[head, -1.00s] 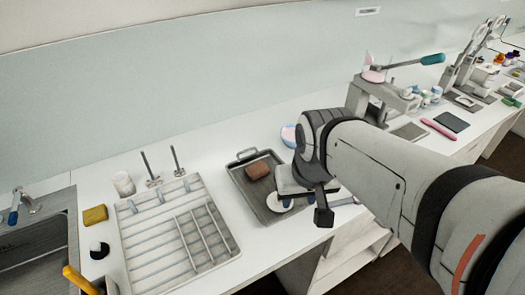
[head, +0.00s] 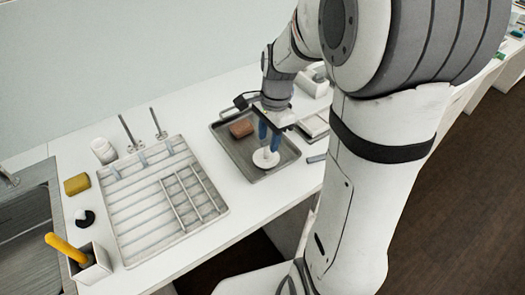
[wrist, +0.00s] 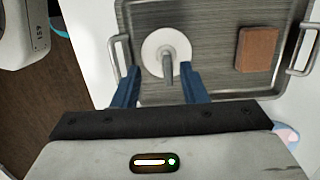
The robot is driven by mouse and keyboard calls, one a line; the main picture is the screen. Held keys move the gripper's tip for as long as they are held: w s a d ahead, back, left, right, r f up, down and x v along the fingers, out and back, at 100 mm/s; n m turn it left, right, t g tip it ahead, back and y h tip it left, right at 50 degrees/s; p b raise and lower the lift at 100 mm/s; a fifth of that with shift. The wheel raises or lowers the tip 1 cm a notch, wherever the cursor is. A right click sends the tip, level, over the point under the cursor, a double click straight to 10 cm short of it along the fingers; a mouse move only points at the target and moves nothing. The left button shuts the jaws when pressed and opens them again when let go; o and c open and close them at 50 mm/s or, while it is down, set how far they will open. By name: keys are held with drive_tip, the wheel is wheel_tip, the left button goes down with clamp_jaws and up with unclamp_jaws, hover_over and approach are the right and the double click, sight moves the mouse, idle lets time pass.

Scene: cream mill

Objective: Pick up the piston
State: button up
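The piston, a white disc (head: 266,159) with a grey rod standing up from its middle, is in the metal tray (head: 283,163). In the wrist view the disc (wrist: 157,46) lies beyond my fingertips, and its rod (wrist: 168,70) points toward me. My gripper (head: 268,138) is over the piston in the head view. In the wrist view my gripper (wrist: 159,72) is open, with one blue finger on each side of the rod. The rod is closer to the right finger, and I see gaps on both sides. The rod is mostly hidden in the head view.
A brown block (head: 241,128) lies in the same tray, also seen in the wrist view (wrist: 257,49). A ribbed drying rack (head: 140,215) stands left of the tray. A yellow sponge (head: 77,184) and a yellow-handled brush (head: 66,248) are further left.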

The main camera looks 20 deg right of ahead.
sight(267, 141)
drive_tip(key=f, duration=0.4)
drive_tip(key=shift+w+a, duration=0.25)
drive_tip(key=shift+w, duration=0.05)
drive_tip(key=shift+f, duration=0.4)
drive_tip(key=shift+c, duration=0.6)
clamp_jaws()
